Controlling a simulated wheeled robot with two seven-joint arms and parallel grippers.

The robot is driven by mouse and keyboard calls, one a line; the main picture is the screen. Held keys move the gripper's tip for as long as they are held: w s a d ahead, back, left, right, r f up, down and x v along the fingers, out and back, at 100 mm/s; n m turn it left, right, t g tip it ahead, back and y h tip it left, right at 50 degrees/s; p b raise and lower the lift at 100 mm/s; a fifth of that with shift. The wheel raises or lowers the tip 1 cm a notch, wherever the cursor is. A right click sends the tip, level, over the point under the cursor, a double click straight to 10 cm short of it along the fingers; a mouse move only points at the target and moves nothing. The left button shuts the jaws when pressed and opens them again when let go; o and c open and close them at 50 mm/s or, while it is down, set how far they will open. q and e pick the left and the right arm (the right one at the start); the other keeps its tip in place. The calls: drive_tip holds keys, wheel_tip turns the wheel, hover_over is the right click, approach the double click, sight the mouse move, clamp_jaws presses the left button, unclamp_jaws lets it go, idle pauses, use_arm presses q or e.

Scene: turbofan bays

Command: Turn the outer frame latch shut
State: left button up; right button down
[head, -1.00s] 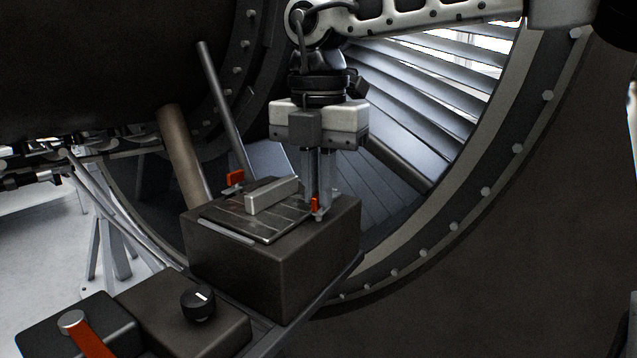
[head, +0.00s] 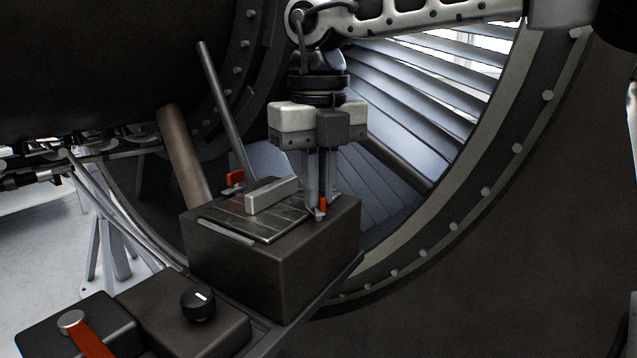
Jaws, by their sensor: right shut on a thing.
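A dark box has a flat panel in a frame (head: 273,220) on its top, with a light grey bar handle (head: 271,195) across it. A small red latch (head: 322,204) sits at the right edge of the frame, partly hidden by the fingers. A second red latch (head: 235,178) stands at the frame's far left corner. My right gripper (head: 318,212) points straight down from above and is shut on the red latch at the right edge. My left gripper is not in view.
A black knob (head: 198,304) and a red lever (head: 86,335) are on lower boxes at the front left. A grey rod (head: 226,112) and a brown tube (head: 183,155) rise behind the box. The bolted ring with vanes (head: 425,95) curves behind and to the right.

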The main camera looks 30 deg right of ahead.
drive_tip(key=n, duration=0.5)
drive_tip(key=shift+n, duration=0.3)
idle(0.4)
drive_tip(key=c, duration=1.5)
unclamp_jaws()
drive_tip(key=shift+c, duration=0.2)
